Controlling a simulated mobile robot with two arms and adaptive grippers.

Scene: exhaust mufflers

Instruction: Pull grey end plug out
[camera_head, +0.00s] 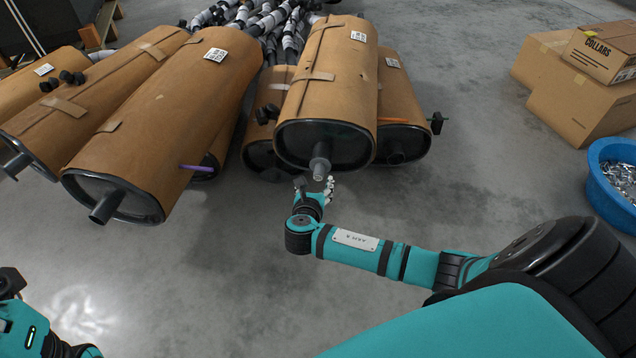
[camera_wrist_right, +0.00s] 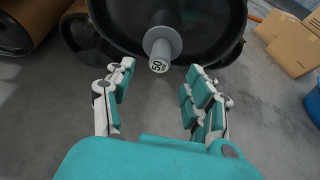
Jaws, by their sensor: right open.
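The grey end plug (camera_head: 320,172) sits in the pipe at the near end of the upper middle muffler (camera_head: 330,80), which is wrapped in brown cardboard. In the right wrist view the plug (camera_wrist_right: 159,64) shows a round end face with dark print, in front of the black end cap (camera_wrist_right: 205,30). My right gripper (camera_head: 316,186) is open just below and in front of the plug. In the right wrist view its fingers (camera_wrist_right: 155,95) are spread to either side, short of the plug and not touching it. My left gripper (camera_head: 12,285) is only partly visible at the lower left edge.
Other wrapped mufflers (camera_head: 165,120) lie to the left, and another (camera_head: 400,115) lies at the right, close beside the upper middle one. Cardboard boxes (camera_head: 585,100) and a blue tub (camera_head: 600,185) stand at the right. The grey floor in front is clear.

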